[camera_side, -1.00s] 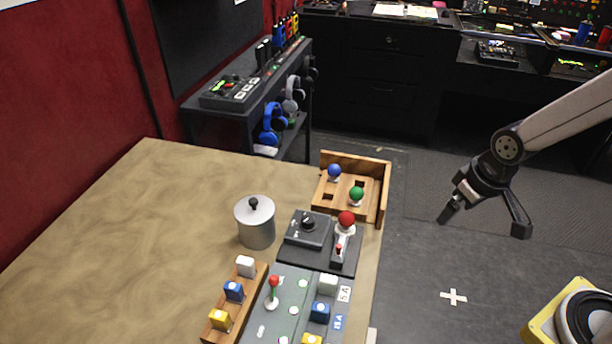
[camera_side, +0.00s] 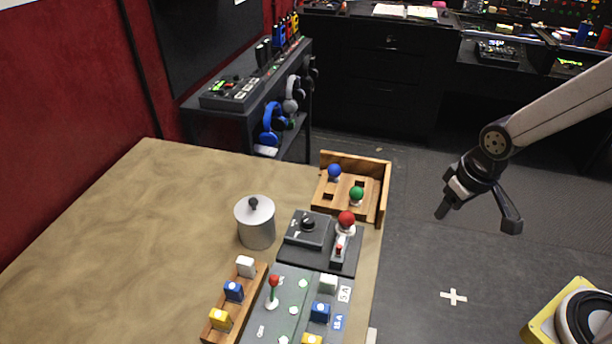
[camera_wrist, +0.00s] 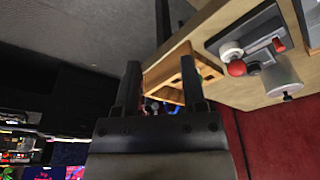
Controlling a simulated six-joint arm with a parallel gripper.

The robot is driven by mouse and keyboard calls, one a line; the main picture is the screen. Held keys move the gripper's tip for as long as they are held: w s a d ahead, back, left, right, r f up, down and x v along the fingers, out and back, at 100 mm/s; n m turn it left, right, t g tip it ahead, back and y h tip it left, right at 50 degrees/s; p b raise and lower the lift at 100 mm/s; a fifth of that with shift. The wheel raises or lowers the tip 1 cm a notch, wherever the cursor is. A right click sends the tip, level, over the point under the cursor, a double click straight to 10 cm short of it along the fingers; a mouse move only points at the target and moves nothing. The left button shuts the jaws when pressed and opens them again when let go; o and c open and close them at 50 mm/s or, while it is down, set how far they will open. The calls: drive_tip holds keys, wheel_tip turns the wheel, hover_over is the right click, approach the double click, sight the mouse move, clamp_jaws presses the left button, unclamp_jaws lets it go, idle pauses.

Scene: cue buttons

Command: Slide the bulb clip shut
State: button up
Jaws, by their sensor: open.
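A red bulb (camera_side: 346,218) sits in a white socket on a dark plate (camera_side: 297,259) near the table's right edge. Just in front of it is a small light holder with a red-tipped lever (camera_side: 339,250), which looks like the bulb clip; I cannot tell its exact position. The red bulb also shows in the wrist view (camera_wrist: 237,68), with the red tip (camera_wrist: 278,45) beside it. My gripper (camera_side: 477,217) is open and empty, off the table to the right of the plate. Both fingers (camera_wrist: 160,85) show apart in the wrist view.
A black knob box (camera_side: 308,230) shares the plate. A wooden tray (camera_side: 375,205) with blue and green bulbs stands behind. A lidded metal pot (camera_side: 256,226) is to the left. The table's left is clear.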

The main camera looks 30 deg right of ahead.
drive_tip(key=w+a+g, duration=0.1)
drive_tip(key=w+a, duration=0.4)
drive_tip(key=a, duration=0.3)
drive_tip(key=g, duration=0.1)
hover_over(339, 246)
drive_tip(key=shift+r, duration=0.25)
drive_tip(key=shift+f, duration=0.1)
drive_tip(key=shift+f, duration=3.8)
clamp_jaws()
